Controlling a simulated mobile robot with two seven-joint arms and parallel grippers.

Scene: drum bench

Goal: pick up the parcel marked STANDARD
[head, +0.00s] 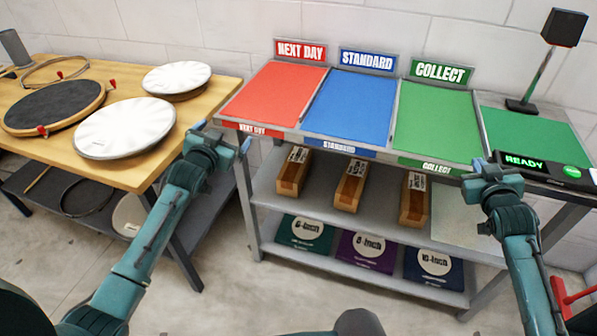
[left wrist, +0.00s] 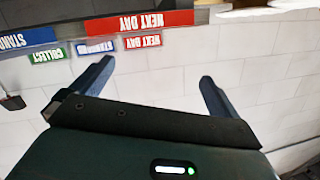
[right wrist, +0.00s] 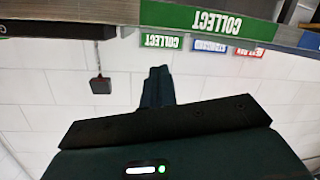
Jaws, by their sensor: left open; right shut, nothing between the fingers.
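Three brown parcels with white labels lie in a row on the middle shelf: a left one (head: 293,172), a middle one (head: 351,186) and a right one (head: 414,199). The label print is too small to read, so I cannot tell which is marked STANDARD. My left gripper (head: 221,137) is open and empty at the rack's left front corner; its spread fingers show in the left wrist view (left wrist: 155,74). My right gripper (head: 482,165) is shut and empty at the rack's right front, near the READY device; its closed fingers show in the right wrist view (right wrist: 158,73).
The rack top has red (head: 275,95), blue (head: 350,106) and green (head: 436,121) panels with NEXT DAY, STANDARD and COLLECT signs. A READY device (head: 545,168) sits at right. Drum parts cover the wooden table (head: 225,89) at left. Drumhead packs (head: 366,250) stand on the lower shelf.

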